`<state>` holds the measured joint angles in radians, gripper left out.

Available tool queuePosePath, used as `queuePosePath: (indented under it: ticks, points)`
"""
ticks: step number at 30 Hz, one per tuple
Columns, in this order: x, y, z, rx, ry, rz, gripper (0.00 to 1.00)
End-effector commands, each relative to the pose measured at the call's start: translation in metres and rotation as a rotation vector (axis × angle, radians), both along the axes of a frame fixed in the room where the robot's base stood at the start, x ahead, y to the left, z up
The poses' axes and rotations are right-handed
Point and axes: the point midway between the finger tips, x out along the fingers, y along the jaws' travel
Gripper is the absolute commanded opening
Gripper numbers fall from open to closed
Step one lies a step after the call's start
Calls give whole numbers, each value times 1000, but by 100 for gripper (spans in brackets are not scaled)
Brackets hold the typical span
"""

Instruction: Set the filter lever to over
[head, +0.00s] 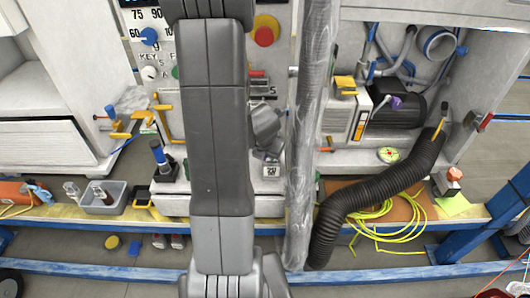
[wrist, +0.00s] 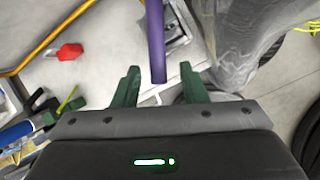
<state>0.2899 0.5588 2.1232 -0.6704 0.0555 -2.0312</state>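A purple bar (wrist: 155,40), which looks like a lever, reaches down from the top edge of the wrist view. Its lower end is between the two green fingers of my gripper (wrist: 160,70). The fingers are apart, with a visible gap on each side of the bar. I see no label on it, so I cannot tell whether it is the filter lever or how it is set. In the head view my arm covers the middle of the station and hides the gripper fingers. A small purple part (head: 396,103) shows there, right of the arm by the dark motor.
A plastic-wrapped column (head: 311,130) stands just right of my arm and also fills the wrist view's upper right (wrist: 240,45). A black corrugated hose (head: 375,195) and coiled yellow cable (head: 395,225) lie right. A yellow rod (wrist: 45,40) and red part (wrist: 70,52) lie left.

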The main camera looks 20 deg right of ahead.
Motion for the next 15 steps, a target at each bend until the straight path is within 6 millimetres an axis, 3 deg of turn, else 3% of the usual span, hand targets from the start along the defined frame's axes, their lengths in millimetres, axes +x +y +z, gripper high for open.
queuePosePath:
  ticks: [5,15]
  points:
    - [-2,1,7,0,0,0,39]
    - [-20,8,56,-1,-1,0,39]
